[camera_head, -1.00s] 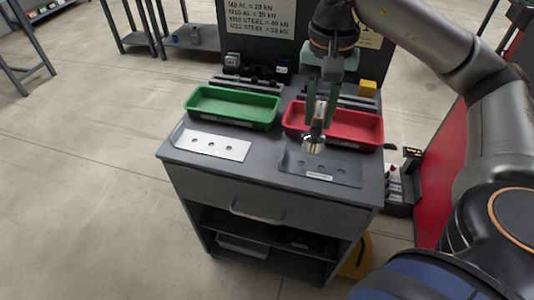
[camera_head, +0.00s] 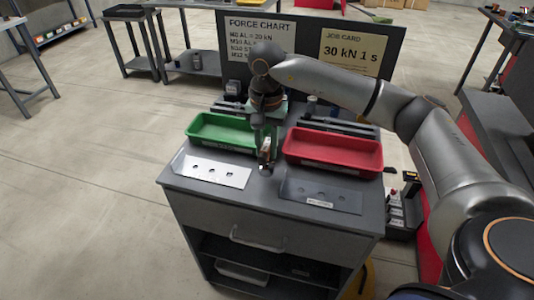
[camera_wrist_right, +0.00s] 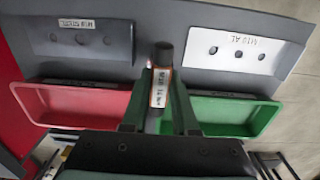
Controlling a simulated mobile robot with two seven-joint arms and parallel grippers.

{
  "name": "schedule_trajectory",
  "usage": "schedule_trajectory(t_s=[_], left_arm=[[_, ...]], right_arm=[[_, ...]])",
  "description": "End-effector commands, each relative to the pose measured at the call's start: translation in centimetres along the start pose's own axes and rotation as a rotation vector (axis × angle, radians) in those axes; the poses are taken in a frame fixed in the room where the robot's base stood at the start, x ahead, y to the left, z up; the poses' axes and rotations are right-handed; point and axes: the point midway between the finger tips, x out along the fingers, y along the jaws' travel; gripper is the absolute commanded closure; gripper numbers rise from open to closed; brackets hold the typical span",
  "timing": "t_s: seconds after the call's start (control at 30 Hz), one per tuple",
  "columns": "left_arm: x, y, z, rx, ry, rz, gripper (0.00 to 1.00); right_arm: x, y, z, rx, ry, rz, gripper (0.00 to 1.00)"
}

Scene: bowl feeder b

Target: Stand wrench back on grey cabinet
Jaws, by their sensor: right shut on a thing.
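My right gripper (camera_head: 266,138) is above the grey cabinet (camera_head: 262,192), in the gap between the green and red trays. It is shut on the wrench (camera_head: 266,155), which hangs roughly upright with its dark end down near the cabinet top. I cannot tell whether that end touches the surface. In the right wrist view, the wrench (camera_wrist_right: 161,87) shows between the gripper's fingers (camera_wrist_right: 160,98), with a white, orange-edged label and a dark round end. The fingers hide part of it. My left gripper is not in view.
The green tray (camera_head: 205,144) is left of the wrench and the red tray (camera_head: 330,166) right. A light plate (camera_head: 211,171) and a grey plate (camera_head: 320,194) lie at the front. Dark fixtures (camera_head: 335,127) and sign boards stand behind. Bare top lies between the plates.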

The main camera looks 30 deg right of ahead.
Motion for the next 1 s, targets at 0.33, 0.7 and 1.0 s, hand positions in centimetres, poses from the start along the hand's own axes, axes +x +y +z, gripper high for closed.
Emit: schedule_trajectory(t_s=[0.33,0.7,1.0], left_arm=[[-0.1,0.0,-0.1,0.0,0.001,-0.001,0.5],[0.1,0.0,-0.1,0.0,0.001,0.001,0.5],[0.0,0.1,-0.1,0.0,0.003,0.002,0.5]], right_arm=[[2.3,0.1,0.0,0.0,0.0,0.001,1.0],[2.7,0.2,0.1,0.0,-0.001,0.002,0.53],[2.6,0.2,0.1,0.0,-0.001,0.002,0.43]])
